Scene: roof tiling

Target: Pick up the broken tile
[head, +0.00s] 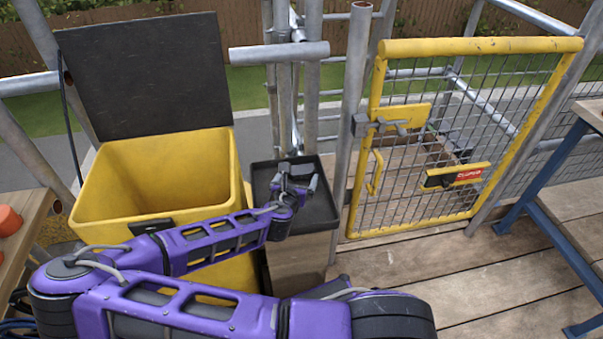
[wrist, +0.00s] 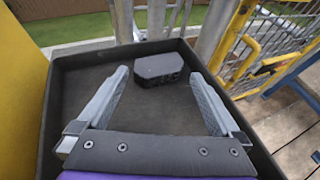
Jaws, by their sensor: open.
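I cannot make out a tile that is clearly broken in either view. My gripper (head: 299,178) is open and empty over the black tray (head: 263,173) on a wooden stand. In the wrist view, my gripper (wrist: 160,82) has its fingers spread wide over the same tray (wrist: 62,120). A small dark block (wrist: 158,69) with cut corners lies in the tray near its far wall, beyond and between the fingertips. The fingers do not appear to touch it. In the head view, my gripper hides much of the tray's inside.
A yellow bin (head: 150,170) with its dark lid (head: 145,75) raised stands left of the tray. A yellow mesh gate (head: 440,140) and scaffold poles are to the right and behind. Orange pieces (head: 8,220) lie on a wooden bench at far left. Deck boards (head: 470,275) are clear.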

